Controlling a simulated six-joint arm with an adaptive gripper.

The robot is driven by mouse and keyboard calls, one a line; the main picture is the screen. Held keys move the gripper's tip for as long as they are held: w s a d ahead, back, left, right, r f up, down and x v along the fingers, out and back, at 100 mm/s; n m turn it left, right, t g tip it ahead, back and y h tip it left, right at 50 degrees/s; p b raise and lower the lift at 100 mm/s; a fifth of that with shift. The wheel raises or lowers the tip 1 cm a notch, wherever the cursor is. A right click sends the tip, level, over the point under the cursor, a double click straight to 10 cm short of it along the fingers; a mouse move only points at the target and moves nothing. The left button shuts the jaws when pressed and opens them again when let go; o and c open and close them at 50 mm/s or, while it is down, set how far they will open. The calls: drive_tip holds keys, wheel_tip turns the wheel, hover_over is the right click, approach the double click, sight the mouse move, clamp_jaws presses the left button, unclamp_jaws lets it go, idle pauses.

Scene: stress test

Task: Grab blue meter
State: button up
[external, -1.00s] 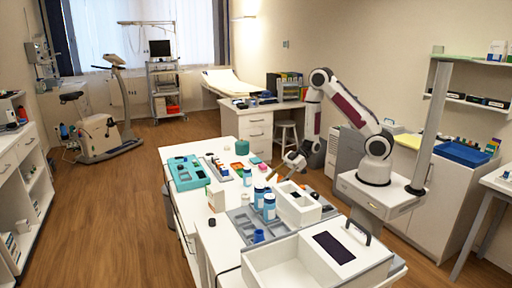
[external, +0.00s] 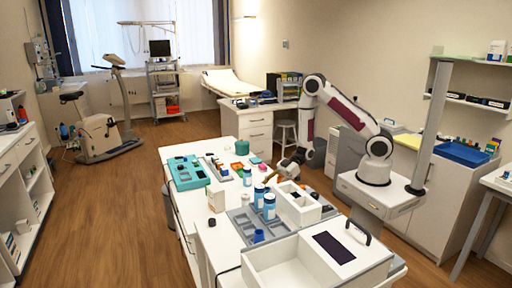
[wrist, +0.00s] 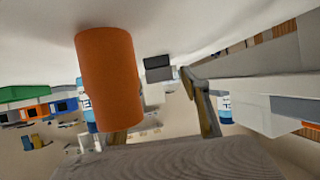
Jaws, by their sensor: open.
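In the wrist view a small blue block with a dark face (wrist: 66,106) lies at the left beside orange and green pieces. It may be the blue meter, but I cannot tell for sure. I cannot pick the meter out in the external view. My gripper (external: 272,177) is over the far right part of the white table, behind the white box. In the wrist view my gripper (wrist: 152,105) is open, its left finger mostly hidden behind a large orange cylinder (wrist: 110,80). The cylinder is very near the camera; I cannot tell whether it touches the finger.
Blue-labelled white bottles (external: 269,207) stand in a grey tray (external: 240,217) close to my gripper. A white open box (external: 300,212) stands beside them. A teal rack (external: 184,174) and a green cup (external: 242,147) are farther off. The table's far left corner looks clear.

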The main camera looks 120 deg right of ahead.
sight(268, 188)
idle(0.5)
drive_tip(key=c, duration=1.3)
drive_tip(key=shift+o, duration=0.2)
drive_tip(key=shift+r, duration=0.1)
wheel_tip(268, 188, up, 10)
